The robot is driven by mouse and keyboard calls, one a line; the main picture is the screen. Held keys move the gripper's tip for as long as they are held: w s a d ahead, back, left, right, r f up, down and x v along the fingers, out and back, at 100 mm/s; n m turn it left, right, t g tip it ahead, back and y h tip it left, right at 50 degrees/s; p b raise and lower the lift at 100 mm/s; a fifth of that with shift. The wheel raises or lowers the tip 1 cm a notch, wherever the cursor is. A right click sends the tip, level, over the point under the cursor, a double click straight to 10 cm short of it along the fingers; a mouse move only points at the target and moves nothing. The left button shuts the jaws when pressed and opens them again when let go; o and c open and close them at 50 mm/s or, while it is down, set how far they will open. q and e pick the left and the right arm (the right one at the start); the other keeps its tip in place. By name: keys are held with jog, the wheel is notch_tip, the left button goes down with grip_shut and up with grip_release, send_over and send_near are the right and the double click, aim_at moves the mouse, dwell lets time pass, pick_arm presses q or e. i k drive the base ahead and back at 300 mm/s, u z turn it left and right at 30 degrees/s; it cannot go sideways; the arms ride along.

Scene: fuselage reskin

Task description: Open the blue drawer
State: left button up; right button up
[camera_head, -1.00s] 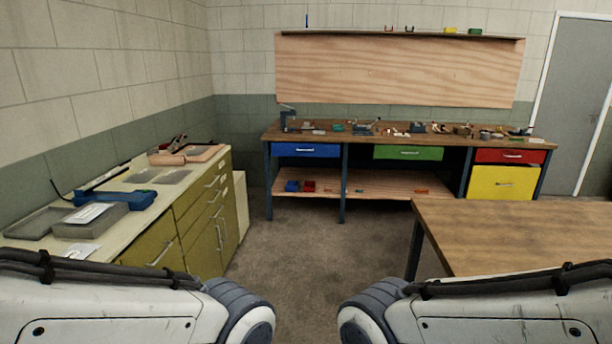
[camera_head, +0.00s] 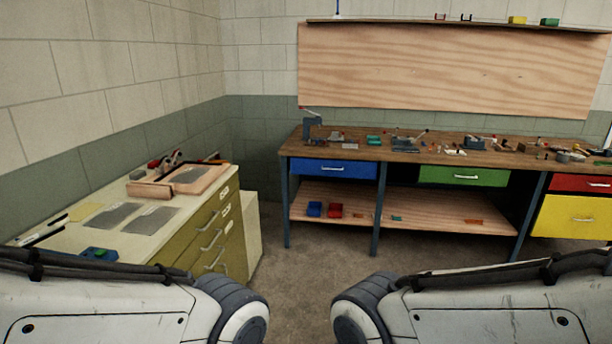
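The blue drawer (camera_head: 347,170) hangs under the left end of the wooden workbench (camera_head: 440,156) at the far wall. It looks shut, with a light bar handle (camera_head: 333,168) on its front. Parts of my two arms fill the bottom left and bottom right of the head view. Neither gripper is in the picture, so what they hold is hidden. The drawer is well ahead of my arms, and nothing touches it.
A green drawer (camera_head: 464,177), a red drawer (camera_head: 582,183) and a yellow cabinet (camera_head: 572,217) are further right. An olive drawer cabinet (camera_head: 208,243) stands on the left. The lower shelf (camera_head: 430,213) holds small bins. Bare floor (camera_head: 315,270) lies before the bench.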

aim_at(303, 166)
jog(key=i, duration=2)
jog(key=z, duration=0.2)
jog(key=i, duration=1.75)
jog(key=z, duration=0.15)
